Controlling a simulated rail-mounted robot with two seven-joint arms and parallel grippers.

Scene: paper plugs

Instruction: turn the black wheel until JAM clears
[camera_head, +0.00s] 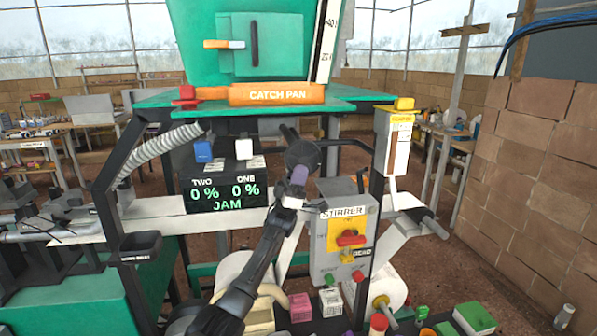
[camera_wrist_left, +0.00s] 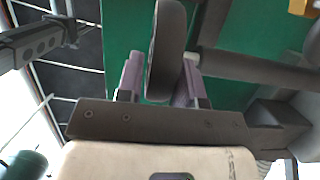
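The black wheel (camera_head: 303,155) stands on the machine's front below the catch pan, right of the display. The display (camera_head: 226,193) reads TWO 0 %, ONE 0 % and JAM in green. My left gripper (camera_head: 299,176) reaches up to the wheel's lower edge. In the left wrist view the dark wheel rim (camera_wrist_left: 166,45) stands between the two purple-grey fingers of the left gripper (camera_wrist_left: 160,84), which look closed in on it. The fingers partly hide the wheel's lower edge in the head view. My right gripper is not in view.
A grey STIRRER box (camera_head: 330,257) with a red knob on a yellow plate stands right of my left arm. The orange catch pan (camera_head: 276,94) is above the wheel. Blue and white blocks sit above the display. Several small coloured boxes lie low in front. A brick wall is at right.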

